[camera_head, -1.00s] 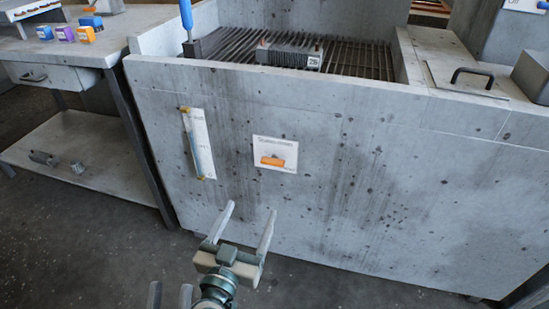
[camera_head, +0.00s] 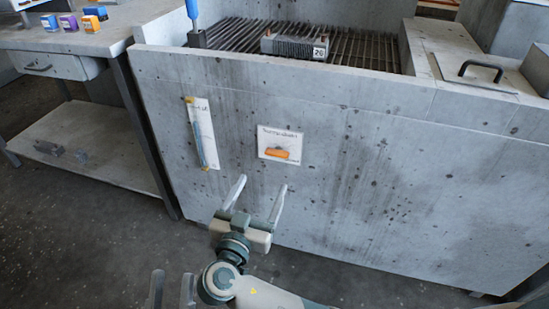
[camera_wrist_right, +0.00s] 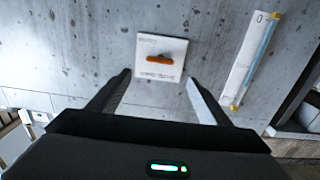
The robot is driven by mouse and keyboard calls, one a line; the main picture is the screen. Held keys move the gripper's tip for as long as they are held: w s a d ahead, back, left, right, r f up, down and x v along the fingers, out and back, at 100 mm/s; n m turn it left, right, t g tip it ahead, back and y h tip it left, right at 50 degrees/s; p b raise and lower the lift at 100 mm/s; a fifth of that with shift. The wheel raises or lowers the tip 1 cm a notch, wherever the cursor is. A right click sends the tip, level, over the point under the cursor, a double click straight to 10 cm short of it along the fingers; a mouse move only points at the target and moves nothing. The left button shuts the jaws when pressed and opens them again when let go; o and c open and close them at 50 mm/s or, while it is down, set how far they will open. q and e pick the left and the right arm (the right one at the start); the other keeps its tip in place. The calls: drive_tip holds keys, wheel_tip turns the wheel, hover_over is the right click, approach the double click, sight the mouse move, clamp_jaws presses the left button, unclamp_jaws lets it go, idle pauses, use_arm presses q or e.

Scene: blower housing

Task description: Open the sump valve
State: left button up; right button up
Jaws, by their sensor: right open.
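The sump valve is an orange handle (camera_head: 276,153) on a white labelled plate (camera_head: 283,135) on the front wall of the concrete tank. The handle lies roughly crosswise. In the right wrist view the handle (camera_wrist_right: 160,59) is ahead of the fingertips, between them and untouched. My right gripper (camera_head: 262,186) is open and empty, below the plate in the head view. In the wrist view its fingertips (camera_wrist_right: 157,73) are apart around the lower part of the plate. My left gripper (camera_head: 172,276) shows only its finger ends at the bottom edge, apart and empty.
A level gauge (camera_head: 202,134) is fixed to the wall left of the plate. The tank (camera_head: 400,160) has a grate (camera_head: 370,52) on top with a grey block tagged 20 (camera_head: 295,47). A workbench (camera_head: 90,38) with small coloured boxes stands at left. The floor in front is clear.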

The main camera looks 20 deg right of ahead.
sight(276, 155)
drive_tip(key=b+x, duration=0.1)
drive_tip(key=x, duration=1)
drive_tip(key=shift+d, duration=0.1)
drive_tip(key=shift+w+d, duration=0.25)
drive_tip(key=shift+w, duration=0.2)
use_arm(q)
drive_tip(key=r, duration=0.1)
drive_tip(key=a+r+t, duration=0.1)
drive_tip(key=r+t, duration=0.1)
drive_tip(key=shift+w+a, duration=0.25)
drive_tip(key=shift+w, duration=0.15)
drive_tip(key=shift+f, duration=0.2)
use_arm(e)
drive_tip(key=shift+c, duration=0.6)
use_arm(q)
drive_tip(key=shift+s+d+f, duration=0.1)
drive_tip(key=shift+d+f, duration=0.05)
use_arm(e)
drive_tip(key=c, duration=0.9)
